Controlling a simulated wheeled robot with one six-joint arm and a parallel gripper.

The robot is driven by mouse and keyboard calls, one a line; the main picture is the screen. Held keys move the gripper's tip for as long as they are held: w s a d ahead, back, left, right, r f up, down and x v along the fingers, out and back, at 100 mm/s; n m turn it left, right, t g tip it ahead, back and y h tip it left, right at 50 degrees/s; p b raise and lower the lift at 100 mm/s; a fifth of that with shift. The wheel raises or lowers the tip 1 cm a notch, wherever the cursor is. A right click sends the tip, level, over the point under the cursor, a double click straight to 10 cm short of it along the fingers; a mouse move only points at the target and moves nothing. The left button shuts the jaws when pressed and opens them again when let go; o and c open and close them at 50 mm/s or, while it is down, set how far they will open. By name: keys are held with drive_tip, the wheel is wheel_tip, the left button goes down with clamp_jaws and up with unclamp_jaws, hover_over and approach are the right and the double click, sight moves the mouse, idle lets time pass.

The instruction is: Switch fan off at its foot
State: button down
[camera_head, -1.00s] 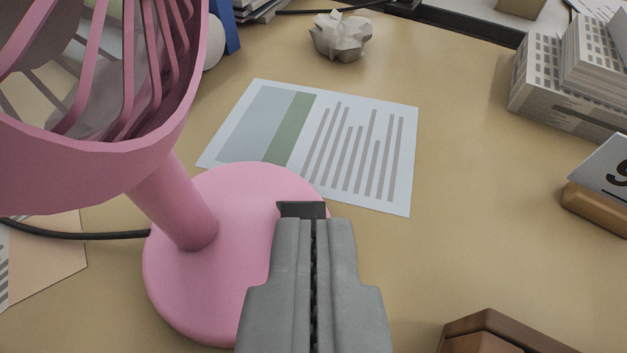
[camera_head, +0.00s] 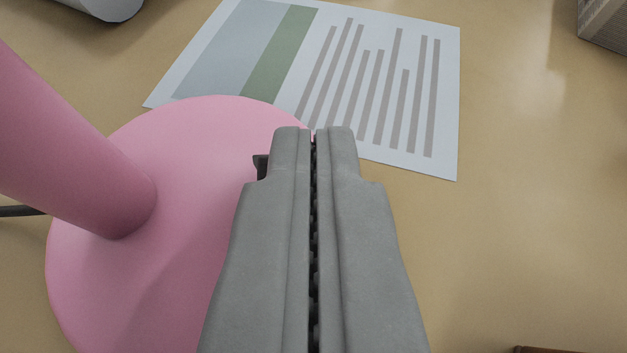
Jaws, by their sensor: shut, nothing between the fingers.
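The fan's pink round foot (camera_head: 190,190) stands on the tan desk, with its pink stem (camera_head: 75,150) rising at the left. The fan head is out of view. A small part of the dark switch (camera_head: 261,166) shows at the left edge of my gripper, on the right side of the foot. The rest of the switch is hidden behind the fingers. My gripper (camera_head: 315,132) is shut and empty, with its tips over the right edge of the foot. I cannot tell whether it touches the foot or the switch.
A printed sheet (camera_head: 340,75) lies flat just beyond the foot. A black cable (camera_head: 20,211) runs from the left behind the stem. A brown object (camera_head: 560,349) shows at the bottom right edge. The desk (camera_head: 530,200) is clear to the right.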

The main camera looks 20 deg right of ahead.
drive_tip(key=shift+w+d+f, duration=0.1)
drive_tip(key=shift+w+f, duration=0.1)
drive_tip(key=shift+f, duration=0.05)
drive_tip(key=shift+w+d, duration=0.25)
drive_tip(key=shift+w, duration=0.3)
drive_tip(key=shift+r, duration=0.1)
drive_tip(key=shift+w+d+r, duration=0.25)
drive_tip(key=shift+w+r, duration=0.1)
drive_tip(key=shift+w, duration=0.25)
